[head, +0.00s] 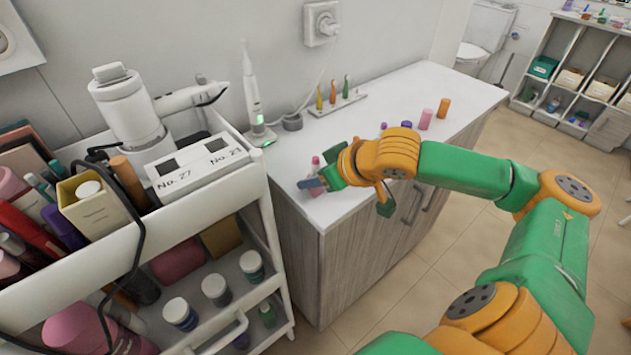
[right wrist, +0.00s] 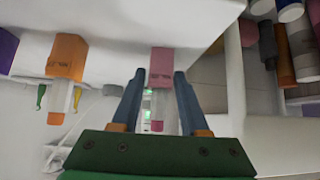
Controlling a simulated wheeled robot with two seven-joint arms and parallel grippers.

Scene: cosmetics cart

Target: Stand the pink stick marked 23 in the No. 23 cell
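A pink stick (head: 316,163) with a clear lower part is on the white counter near its front left corner; it also shows in the right wrist view (right wrist: 162,65), where its marking is too small to read. My right gripper (head: 322,180) is at this stick. In the right wrist view its two fingers (right wrist: 160,78) are open on either side of the stick, with small gaps visible. A white box (head: 200,172) with two dark, empty-looking openings sits on the cart top. Its front reads No. 27 on the left and apparently No. 23 (head: 215,146) on the right. My left gripper is out of view.
An orange stick (right wrist: 66,57) is beside the pink one in the right wrist view. Another pink item (head: 425,119) and an orange one (head: 443,108) stand farther along the counter. Bottles crowd the cart's left.

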